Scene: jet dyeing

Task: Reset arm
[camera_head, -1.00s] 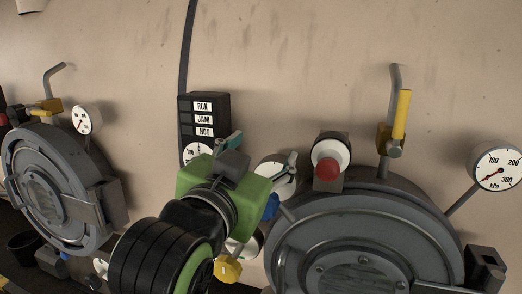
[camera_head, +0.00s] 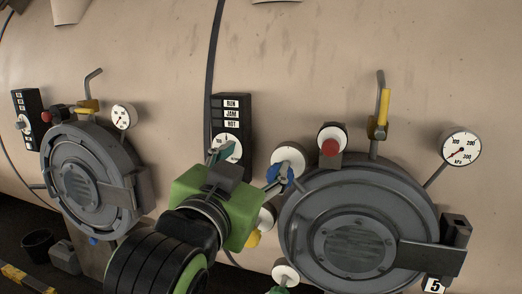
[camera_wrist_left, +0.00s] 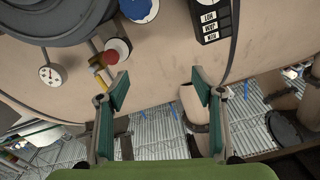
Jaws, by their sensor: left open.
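My left gripper (camera_head: 252,162) reaches in from the bottom of the head view, with a green body and teal finger pads. Its fingers are spread apart and empty; they also show in the left wrist view (camera_wrist_left: 160,92). In the head view it overlaps the lower part of a black RUN/JAM/HOT panel (camera_head: 231,120) and sits left of the large right round door (camera_head: 360,235). I cannot tell how far the fingers are from the tank. My right gripper is not in view.
The beige tank wall (camera_head: 300,75) fills the background. A second round door (camera_head: 90,180) is at left. Valves with yellow handles (camera_head: 383,105), a red button (camera_head: 330,147) and a pressure gauge (camera_head: 460,146) stick out. A dark bucket (camera_head: 38,245) stands on the floor.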

